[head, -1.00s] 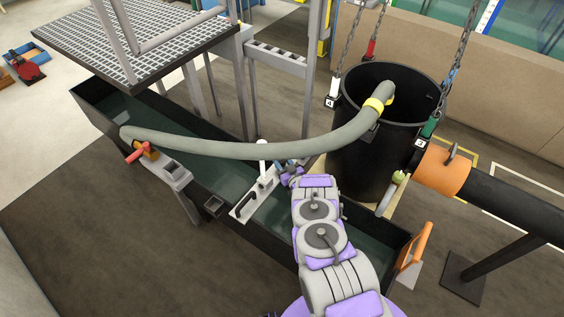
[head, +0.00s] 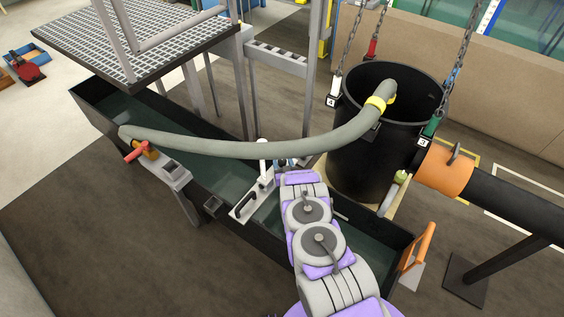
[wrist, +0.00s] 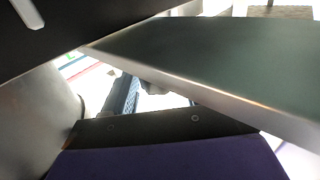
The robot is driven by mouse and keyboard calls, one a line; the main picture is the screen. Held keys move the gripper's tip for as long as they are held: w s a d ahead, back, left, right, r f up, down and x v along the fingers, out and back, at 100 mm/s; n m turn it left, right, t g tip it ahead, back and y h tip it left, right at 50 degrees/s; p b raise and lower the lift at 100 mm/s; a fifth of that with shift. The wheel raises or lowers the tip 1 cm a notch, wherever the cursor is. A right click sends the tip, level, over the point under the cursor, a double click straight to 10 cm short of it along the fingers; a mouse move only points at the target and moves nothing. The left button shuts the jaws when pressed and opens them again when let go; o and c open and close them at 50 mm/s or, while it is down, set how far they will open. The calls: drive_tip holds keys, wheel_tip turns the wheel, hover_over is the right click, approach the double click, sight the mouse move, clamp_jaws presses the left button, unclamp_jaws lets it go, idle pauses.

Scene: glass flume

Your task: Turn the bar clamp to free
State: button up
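A white bar (head: 243,207) with a black handle lies across the dark flume, and a pale upright lever (head: 263,152) stands at its far end. I take this lever to be the bar clamp, but cannot tell its setting. My gripper (head: 283,163) is just right of the lever, mostly hidden behind my own arm; I cannot tell whether they touch. In the wrist view a dark blue ribbed gripper part (wrist: 125,95) shows between large, close, blurred surfaces. The fingers' opening cannot be made out there.
A grey hose (head: 230,149) runs over the flume (head: 100,108) into a black barrel (head: 375,150) hung on chains. A red-handled clamp (head: 138,151) sits at the hose's left end. A grating platform (head: 130,40) stands behind. Floor at the lower left is clear.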

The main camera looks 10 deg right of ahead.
drive_tip(key=shift+o, duration=0.6)
drive_tip(key=shift+s, duration=0.2)
drive_tip(key=s+p, duration=0.5)
drive_tip(key=s, duration=1.1)
drive_tip(key=shift+s+d+f, duration=0.15)
drive_tip(key=shift+s+d, duration=0.25)
